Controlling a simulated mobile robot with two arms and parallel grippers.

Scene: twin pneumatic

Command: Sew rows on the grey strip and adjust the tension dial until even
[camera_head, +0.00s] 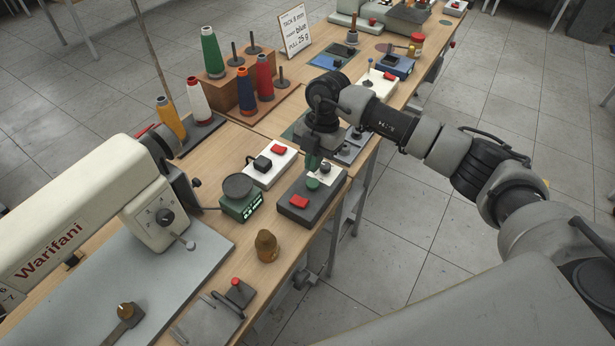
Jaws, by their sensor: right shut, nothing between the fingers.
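The cream sewing machine (80,225), marked "Warifani", lies along the left. I cannot make out a grey strip for certain. My right gripper (312,164) points down, shut and empty, just above the green button (313,183) of a dark control box (327,198). I cannot tell whether its tips touch anything. The box also has a red button (299,202). My left gripper is not in view.
A white switch box (271,166), a green scale (241,206) and a brown knob-shaped object (266,246) stand close by. Several thread cones, such as the green one (212,52), stand behind. A sign (296,31) stands farther back. The table's right edge is close to my gripper.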

